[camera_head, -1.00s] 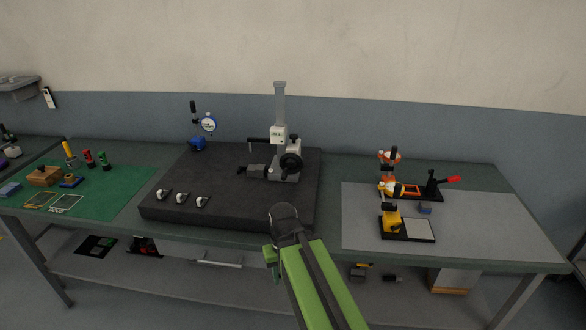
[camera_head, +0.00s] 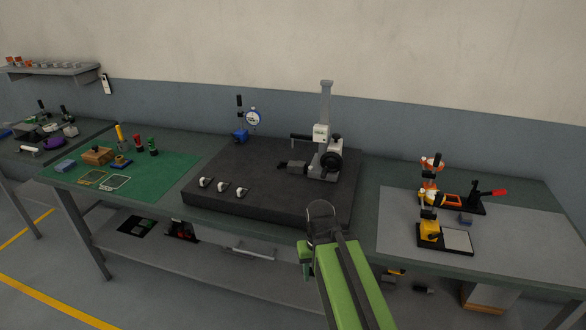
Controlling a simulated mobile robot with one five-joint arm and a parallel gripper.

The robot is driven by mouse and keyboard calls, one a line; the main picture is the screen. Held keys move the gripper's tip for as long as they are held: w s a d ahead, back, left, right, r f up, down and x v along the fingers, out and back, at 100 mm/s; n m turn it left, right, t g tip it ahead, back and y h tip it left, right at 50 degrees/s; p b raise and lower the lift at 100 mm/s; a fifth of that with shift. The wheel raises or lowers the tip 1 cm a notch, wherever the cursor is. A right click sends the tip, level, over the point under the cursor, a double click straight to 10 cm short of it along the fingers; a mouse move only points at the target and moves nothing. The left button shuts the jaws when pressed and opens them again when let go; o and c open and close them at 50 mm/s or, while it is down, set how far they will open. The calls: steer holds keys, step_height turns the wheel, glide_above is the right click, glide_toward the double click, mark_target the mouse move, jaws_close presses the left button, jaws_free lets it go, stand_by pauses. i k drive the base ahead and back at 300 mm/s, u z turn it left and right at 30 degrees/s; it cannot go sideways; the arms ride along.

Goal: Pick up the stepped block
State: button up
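No block in view is clear enough to be named the stepped block for certain. A small blue-grey block (camera_head: 466,219) lies on the grey mat at the right, and its shape is too small to read. Another blue-grey block (camera_head: 65,166) lies at the left end of the green mat. My gripper (camera_head: 320,212) is at the end of my green arm, in front of the black surface plate's front edge, apart from both blocks. Its fingers cannot be made out.
Yellow-and-orange fixtures (camera_head: 430,232) stand close to the right block. The green mat (camera_head: 150,180) holds a wooden block (camera_head: 97,156) and several coloured handles. A lower shelf runs beneath.

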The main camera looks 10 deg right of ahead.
mark_target(294, 167)
steer(key=u, duration=5.7)
steer(key=i, duration=0.1)
steer(key=z, duration=2.7)
steer(key=k, duration=0.1)
steer(key=u, duration=0.9)
steer(key=k, duration=1.1)
steer(key=z, duration=1.55)
steer(key=i, duration=0.55)
steer(key=u, duration=0.3)
